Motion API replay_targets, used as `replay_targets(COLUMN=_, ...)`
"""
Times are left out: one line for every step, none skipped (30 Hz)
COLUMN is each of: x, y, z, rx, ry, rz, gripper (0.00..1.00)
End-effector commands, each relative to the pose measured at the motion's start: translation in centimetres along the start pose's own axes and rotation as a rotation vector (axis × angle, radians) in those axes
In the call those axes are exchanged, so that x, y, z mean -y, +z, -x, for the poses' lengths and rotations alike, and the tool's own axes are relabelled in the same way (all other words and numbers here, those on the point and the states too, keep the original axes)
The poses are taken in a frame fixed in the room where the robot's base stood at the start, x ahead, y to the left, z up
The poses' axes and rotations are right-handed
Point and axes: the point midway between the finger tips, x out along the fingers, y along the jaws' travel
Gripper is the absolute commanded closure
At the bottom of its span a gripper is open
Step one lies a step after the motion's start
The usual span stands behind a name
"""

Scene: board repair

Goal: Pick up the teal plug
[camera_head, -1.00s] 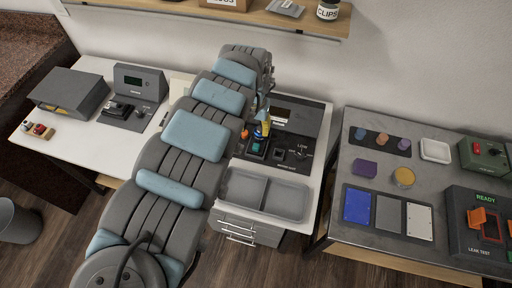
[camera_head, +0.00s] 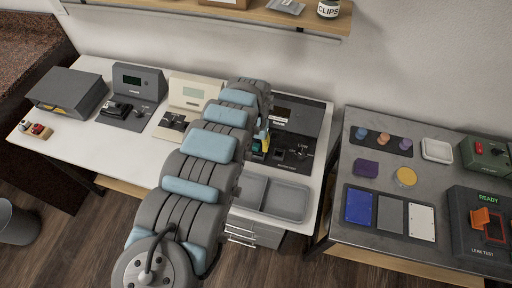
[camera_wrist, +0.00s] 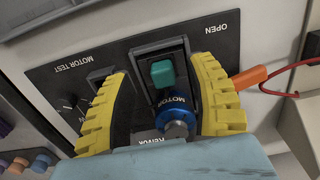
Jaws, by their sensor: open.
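The teal plug (camera_wrist: 163,73) is a small block at the upper end of a dark holder on the motor test panel (camera_wrist: 75,75). A blue cylinder marked MOTOR (camera_wrist: 174,104), with a silver shaft, lies just below it in the wrist view. My gripper (camera_wrist: 161,69) is open, with one ribbed yellow finger on each side of the plug and the blue cylinder. The fingers hold nothing; whether they touch the holder I cannot tell. In the head view my gripper (camera_head: 264,139) is at the test station, partly behind my arm, with a bit of teal showing (camera_head: 257,147).
An orange connector (camera_wrist: 248,77) with a red wire lies right of the right finger. A dark slot block (camera_wrist: 105,82) is by the left finger. In the head view a grey two-part tray (camera_head: 286,200) lies in front, and a beige tester (camera_head: 188,93) stands to the left.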

Motion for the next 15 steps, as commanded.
replay_targets(x=-0.1, y=-0.1, z=-0.7, rx=-0.001, ry=0.002, rz=0.0, gripper=0.44)
replay_targets(x=-0.1, y=-0.2, z=-0.9, rx=-0.001, ry=0.002, rz=0.0, gripper=0.44)
replay_targets(x=-0.1, y=-0.2, z=-1.3, rx=0.0, ry=0.002, rz=0.0, gripper=0.44)
replay_targets(x=-0.1, y=-0.2, z=-1.6, rx=0.001, ry=0.001, rz=0.0, gripper=0.44)
replay_targets(x=-0.1, y=-0.2, z=-2.0, rx=0.001, ry=0.002, rz=0.0, gripper=0.44)
replay_targets(x=-0.2, y=-0.1, z=-2.4, rx=0.002, ry=0.003, rz=0.0, gripper=0.44)
replay_targets(x=-0.2, y=-0.1, z=-2.7, rx=0.003, ry=0.003, rz=0.0, gripper=0.44)
replay_targets(x=-0.1, y=-0.1, z=-3.0, rx=0.003, ry=0.002, rz=0.0, gripper=0.44)
replay_targets(x=-0.1, y=-0.1, z=-3.2, rx=0.003, ry=0.001, rz=0.0, gripper=0.44)
replay_targets(x=-0.1, y=-0.1, z=-3.3, rx=0.003, ry=0.001, rz=0.001, gripper=0.44)
replay_targets(x=-0.1, y=-0.1, z=-3.4, rx=0.002, ry=0.001, rz=0.001, gripper=0.44)
replay_targets(x=0.0, y=-0.1, z=-3.5, rx=0.002, ry=0.0, rz=0.001, gripper=0.44)
replay_targets(x=0.0, y=-0.1, z=-3.6, rx=0.002, ry=0.0, rz=0.001, gripper=0.44)
replay_targets(x=0.0, y=-0.1, z=-3.6, rx=0.002, ry=0.0, rz=0.001, gripper=0.44)
replay_targets(x=0.0, y=-0.1, z=-3.6, rx=0.002, ry=-0.001, rz=0.001, gripper=0.44)
